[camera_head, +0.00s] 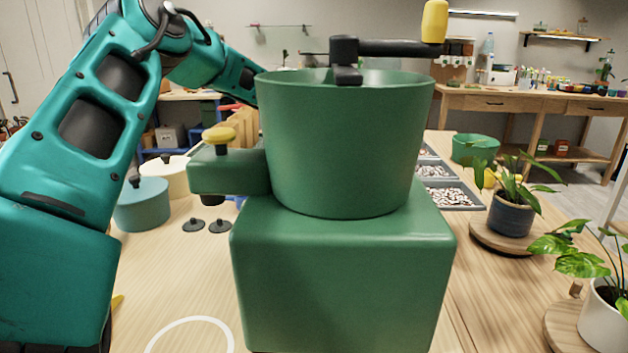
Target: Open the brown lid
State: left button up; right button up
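I cannot pick out a brown lid in the head view. A teal canister (142,207) with a dark knob stands at the left on the wooden table, and a cream canister (172,174) is just behind it. My teal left arm comes in from the left, and its far end passes out of sight behind the big green bucket-shaped hopper (345,145). My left gripper is hidden there. My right gripper is not in view. The green hopper hides much of the table's middle.
The hopper's green base (342,285) fills the front centre, with a yellow knob (218,136) at its left. Trays of pebbles (448,195), a green bowl (475,148) and potted plants (511,215) stand at right. Two small black pieces (193,225) lie at left.

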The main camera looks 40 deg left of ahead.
pick_arm(q)
jog(key=shift+c, duration=0.4)
grip_shut()
jog(key=shift+r, duration=0.15)
